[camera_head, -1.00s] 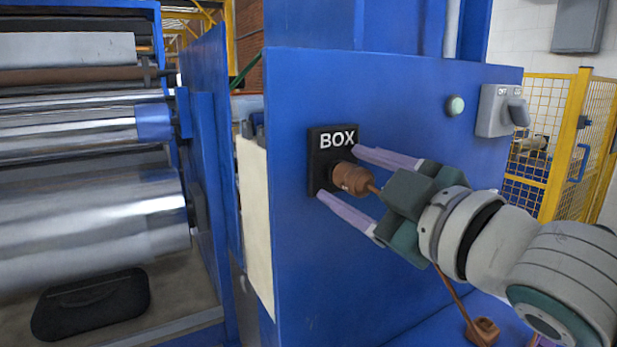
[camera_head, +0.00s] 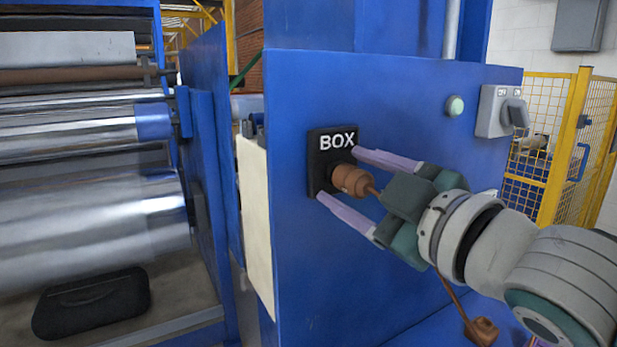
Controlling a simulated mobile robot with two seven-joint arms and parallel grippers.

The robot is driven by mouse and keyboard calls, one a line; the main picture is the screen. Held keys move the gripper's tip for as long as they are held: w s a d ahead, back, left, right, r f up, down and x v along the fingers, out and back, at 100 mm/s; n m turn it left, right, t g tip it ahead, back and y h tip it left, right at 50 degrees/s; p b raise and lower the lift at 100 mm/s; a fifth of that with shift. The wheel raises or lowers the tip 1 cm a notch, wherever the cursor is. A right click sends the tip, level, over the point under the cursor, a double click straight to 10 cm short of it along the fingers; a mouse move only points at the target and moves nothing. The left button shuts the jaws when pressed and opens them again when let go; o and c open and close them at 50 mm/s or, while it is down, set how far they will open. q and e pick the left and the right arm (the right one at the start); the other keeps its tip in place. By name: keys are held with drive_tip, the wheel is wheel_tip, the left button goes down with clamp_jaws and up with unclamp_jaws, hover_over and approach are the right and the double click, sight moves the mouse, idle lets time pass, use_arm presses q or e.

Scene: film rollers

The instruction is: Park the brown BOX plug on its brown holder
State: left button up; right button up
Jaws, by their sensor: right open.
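The brown plug (camera_head: 352,181) sits in the black BOX socket plate (camera_head: 324,163) on the blue panel. Its brown cable shows behind my gripper and runs down toward the lower right. My right gripper (camera_head: 339,176) is open, with its two pale purple fingers above and below the plug. The fingertips are close to the panel, and I cannot tell whether they touch it. A brown holder (camera_head: 483,331) is at the bottom right, on the blue surface, below my right arm. My left gripper is not in view.
A grey switch box (camera_head: 496,111) and a pale round button (camera_head: 455,106) are on the panel's upper right. Metal rollers (camera_head: 90,232) fill the left side. A yellow fence (camera_head: 560,150) stands at the right. A black case (camera_head: 91,303) lies at the lower left.

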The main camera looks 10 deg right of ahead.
clamp_jaws()
idle(0.7)
drive_tip(key=shift+o, duration=2.4)
unclamp_jaws()
drive_tip(key=b+v, duration=0.1)
drive_tip(key=v, duration=0.9)
